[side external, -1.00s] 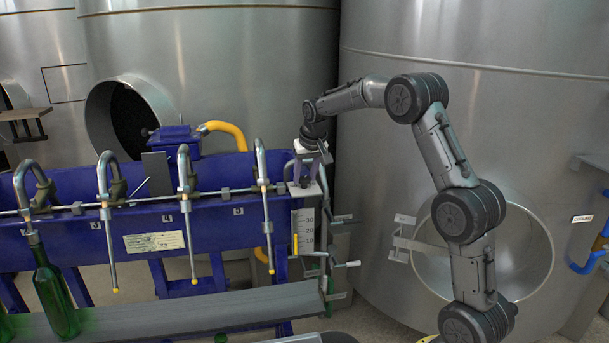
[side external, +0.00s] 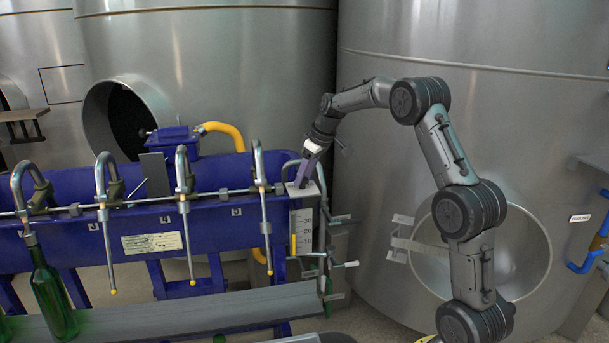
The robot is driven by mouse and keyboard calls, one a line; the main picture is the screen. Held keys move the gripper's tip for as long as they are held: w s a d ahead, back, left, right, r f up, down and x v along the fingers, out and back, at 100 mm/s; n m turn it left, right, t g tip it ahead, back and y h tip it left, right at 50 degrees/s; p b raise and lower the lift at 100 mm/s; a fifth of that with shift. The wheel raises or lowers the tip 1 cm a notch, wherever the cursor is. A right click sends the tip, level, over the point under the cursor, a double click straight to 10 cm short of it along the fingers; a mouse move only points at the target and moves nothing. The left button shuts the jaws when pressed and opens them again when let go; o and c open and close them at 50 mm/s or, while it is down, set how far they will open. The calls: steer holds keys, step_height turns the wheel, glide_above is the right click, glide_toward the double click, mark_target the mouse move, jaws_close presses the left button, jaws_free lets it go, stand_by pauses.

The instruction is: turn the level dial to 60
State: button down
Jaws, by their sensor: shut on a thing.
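The level dial sits on top of a pale box (side external: 304,190) at the right end of the blue filling machine; my fingers mostly hide it, and its setting cannot be read. My gripper (side external: 300,182) reaches down to it from the upper right, tilted, with its fingers shut on the dial. Below, on the front of the box, a white scale (side external: 303,225) shows marks of 30, 20 and 10, with a yellow bar (side external: 293,245) beside them.
The blue machine (side external: 150,225) carries several bent filling pipes (side external: 186,200) left of my gripper. A green bottle (side external: 52,300) stands on the grey rail (side external: 190,312). A small crank (side external: 345,265) juts out right of the scale. A large steel tank (side external: 480,130) stands behind my arm.

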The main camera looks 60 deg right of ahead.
stand_by(0.4)
steer(key=shift+c, duration=1.9)
jaws_free()
steer(key=v, duration=1.4)
steer(key=shift+w, duration=0.1)
